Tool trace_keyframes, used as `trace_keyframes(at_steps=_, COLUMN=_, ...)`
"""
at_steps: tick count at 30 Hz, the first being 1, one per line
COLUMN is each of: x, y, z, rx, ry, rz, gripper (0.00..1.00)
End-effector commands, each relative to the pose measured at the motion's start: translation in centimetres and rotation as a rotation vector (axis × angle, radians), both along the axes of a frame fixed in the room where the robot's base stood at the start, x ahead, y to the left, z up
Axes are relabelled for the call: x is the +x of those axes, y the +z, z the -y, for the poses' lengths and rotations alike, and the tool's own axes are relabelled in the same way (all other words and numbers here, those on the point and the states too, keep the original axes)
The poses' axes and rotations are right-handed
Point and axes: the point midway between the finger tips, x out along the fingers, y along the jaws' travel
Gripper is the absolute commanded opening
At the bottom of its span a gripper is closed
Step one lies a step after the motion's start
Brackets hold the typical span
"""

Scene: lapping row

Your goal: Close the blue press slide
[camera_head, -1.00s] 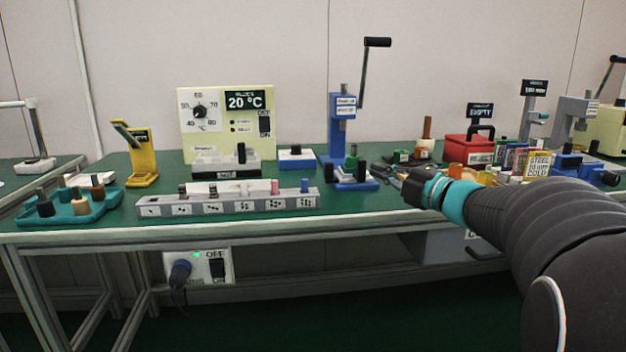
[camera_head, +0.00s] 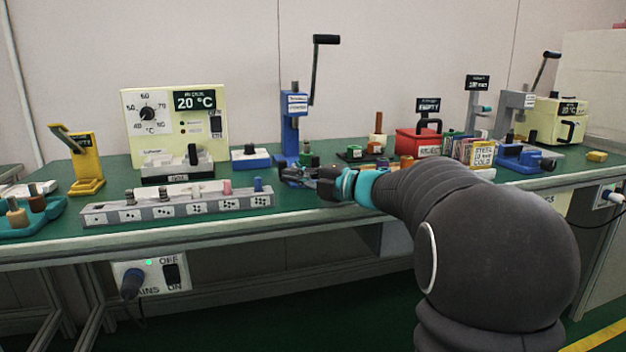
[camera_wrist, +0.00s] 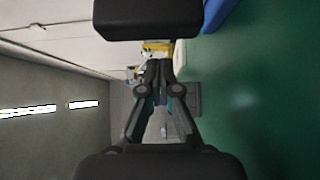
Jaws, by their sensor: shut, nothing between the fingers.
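The blue press (camera_head: 292,132) stands upright on the green bench, with a crank arm and black handle (camera_head: 326,39) at its top. Its low blue base with the slide is partly hidden behind my gripper, so I cannot tell how far the slide is out. A green block with a dark knob (camera_head: 308,158) shows at the base. My gripper (camera_head: 288,173) is shut and empty, at the front of the press base; contact cannot be told. In the wrist view my gripper (camera_wrist: 157,68) has its fingers together, and a blue part (camera_wrist: 217,13) shows at the top right.
A grey socket strip (camera_head: 180,209) with several plugs lies left of my gripper, near the bench's front edge. Behind it are a heater unit (camera_head: 215,150) and a blue-and-white block (camera_head: 250,158). A red box (camera_head: 417,144) and several small tins stand right of the press, near my arm.

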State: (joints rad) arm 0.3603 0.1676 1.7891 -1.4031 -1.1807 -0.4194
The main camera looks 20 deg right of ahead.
Motion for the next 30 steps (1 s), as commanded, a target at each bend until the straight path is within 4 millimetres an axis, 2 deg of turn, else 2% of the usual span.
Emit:
trace_keyframes(at_steps=3, x=1.8, y=0.0, z=0.2, rx=0.001, ry=-0.001, rz=-0.001, gripper=0.00)
trace_keyframes(at_steps=9, x=3.2, y=0.0, z=0.2, rx=0.000, ry=-0.002, rz=0.000, gripper=0.00)
trace_keyframes(at_steps=23, x=3.7, y=0.0, z=0.2, rx=0.001, ry=-0.002, rz=-0.001, gripper=0.00)
trace_keyframes(at_steps=26, x=4.8, y=0.2, z=0.2, rx=0.001, ry=-0.002, rz=-0.001, gripper=0.00)
trace_keyframes(at_steps=30, x=7.4, y=0.4, z=0.3, rx=0.001, ry=-0.001, rz=-0.001, gripper=0.00)
